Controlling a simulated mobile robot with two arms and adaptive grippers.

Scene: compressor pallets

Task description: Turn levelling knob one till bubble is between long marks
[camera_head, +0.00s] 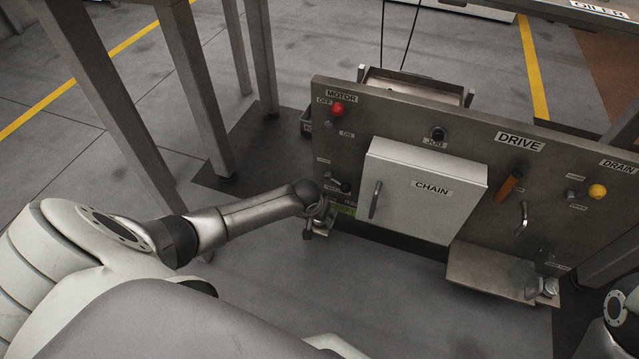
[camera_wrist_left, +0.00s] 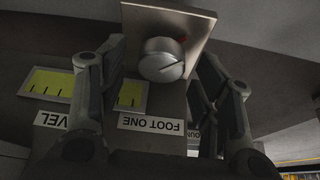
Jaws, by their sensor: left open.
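The levelling knob one (camera_wrist_left: 160,60) is a round metal knob with a dark line across its face, on a metal plate above an upside-down "FOOT ONE" label (camera_wrist_left: 151,124). My left gripper (camera_wrist_left: 158,92) is open, with fingers left and right of the knob; contact cannot be told. The yellow-green level strip (camera_wrist_left: 50,85) has black marks and is partly hidden by the left finger; no bubble can be made out. In the head view my left gripper (camera_head: 320,218) is at the panel's lower left, and the knob cannot be made out. My right gripper is out of view.
A shelf (camera_head: 480,272) juts out at lower right. Metal posts (camera_head: 200,90) stand left. Floor before the panel is clear.

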